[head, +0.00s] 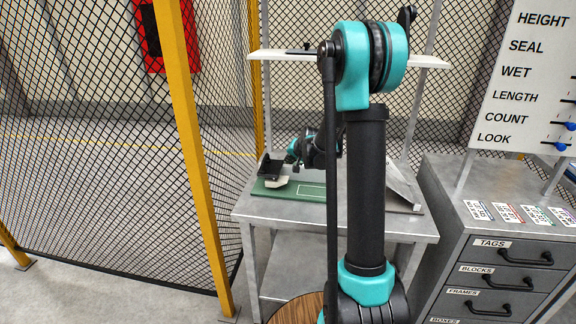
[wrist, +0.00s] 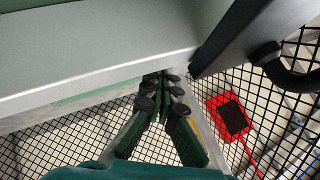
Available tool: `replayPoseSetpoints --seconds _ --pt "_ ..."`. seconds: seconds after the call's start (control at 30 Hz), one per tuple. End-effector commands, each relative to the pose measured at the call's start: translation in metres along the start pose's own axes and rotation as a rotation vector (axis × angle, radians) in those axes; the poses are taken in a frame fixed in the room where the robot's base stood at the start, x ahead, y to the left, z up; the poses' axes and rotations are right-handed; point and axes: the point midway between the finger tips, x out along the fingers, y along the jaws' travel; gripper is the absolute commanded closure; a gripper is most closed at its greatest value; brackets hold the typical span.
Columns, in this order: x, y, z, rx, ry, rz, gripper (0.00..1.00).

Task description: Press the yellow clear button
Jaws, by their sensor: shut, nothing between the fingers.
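No yellow clear button can be made out in either view. My gripper (wrist: 165,82) shows in the wrist view with its dark fingertips together and nothing between them. Its tips are close to the lower edge of a grey metal surface (wrist: 95,62); whether they touch it I cannot tell. In the head view my wrist is low over the grey workbench, and my upright arm hides part of the bench behind it.
A mesh fence (head: 90,150) with a yellow post (head: 190,130) stands left. A red panel (head: 148,35) hangs beyond it. A shelf (head: 275,55) crosses above the workbench (head: 390,224). A grey drawer cabinet (head: 470,245) and a lettered board (head: 515,75) are right.

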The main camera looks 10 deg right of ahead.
Motion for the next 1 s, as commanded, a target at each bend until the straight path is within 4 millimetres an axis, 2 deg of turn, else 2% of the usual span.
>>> replayPoseSetpoints --seconds 0.4,0.77,1.0 --pt "-0.011 -0.008 -0.008 0.0 -0.001 0.0 1.0" --pt "-0.013 -0.009 -0.009 0.0 0.0 0.0 1.0" --pt "-0.026 -0.019 -0.019 0.0 0.0 0.0 1.0"
